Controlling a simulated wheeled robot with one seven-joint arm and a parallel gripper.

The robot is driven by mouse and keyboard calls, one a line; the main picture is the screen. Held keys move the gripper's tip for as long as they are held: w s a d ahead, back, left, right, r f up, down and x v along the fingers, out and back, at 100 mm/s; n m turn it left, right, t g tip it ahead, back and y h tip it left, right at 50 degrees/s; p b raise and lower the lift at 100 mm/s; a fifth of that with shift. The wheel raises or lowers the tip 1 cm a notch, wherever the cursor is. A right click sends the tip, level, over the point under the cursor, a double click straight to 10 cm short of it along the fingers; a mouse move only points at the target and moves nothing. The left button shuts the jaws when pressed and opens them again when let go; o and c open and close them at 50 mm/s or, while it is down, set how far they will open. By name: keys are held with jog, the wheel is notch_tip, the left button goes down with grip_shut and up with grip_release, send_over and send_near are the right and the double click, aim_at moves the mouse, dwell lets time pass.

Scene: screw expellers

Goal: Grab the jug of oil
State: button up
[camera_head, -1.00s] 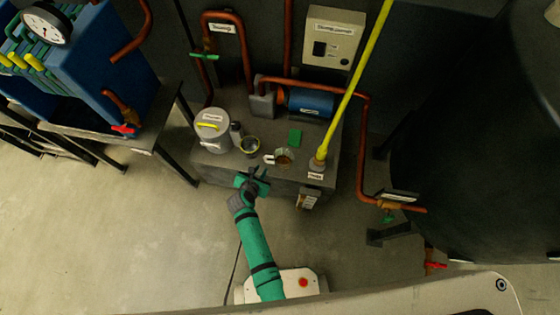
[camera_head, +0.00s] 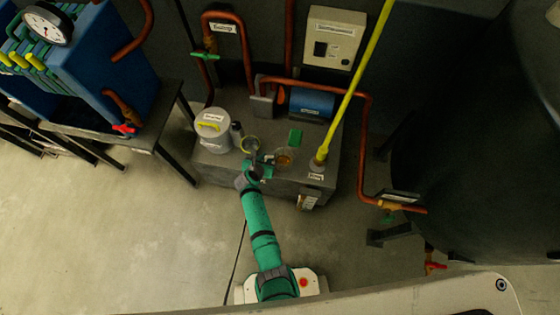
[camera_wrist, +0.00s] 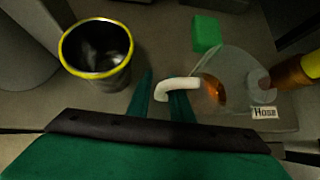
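The jug of oil (camera_head: 285,157) is clear, with amber oil inside and a white handle. It stands on the grey bench (camera_head: 235,170), left of the yellow pole's foot. In the wrist view the jug (camera_wrist: 236,72) is on the right, and its white handle (camera_wrist: 177,86) points toward my gripper (camera_wrist: 162,86). My green fingers are apart, one left of the handle's curved end and the other partly hidden behind or within it. I cannot tell whether they touch it. In the head view my gripper (camera_head: 262,162) is at the jug's left side.
A dark cup with a yellow rim (camera_wrist: 98,50) stands close left of my fingers. A white canister (camera_head: 213,132) is further left. A green block (camera_head: 295,137) lies behind the jug. A yellow pole (camera_head: 345,104) rises at the right. A blue motor (camera_head: 311,103) is at the back.

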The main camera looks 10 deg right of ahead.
jog(key=shift+x, duration=1.25)
grip_shut()
jog(key=shift+r, duration=0.1)
jog(key=shift+r, duration=0.15)
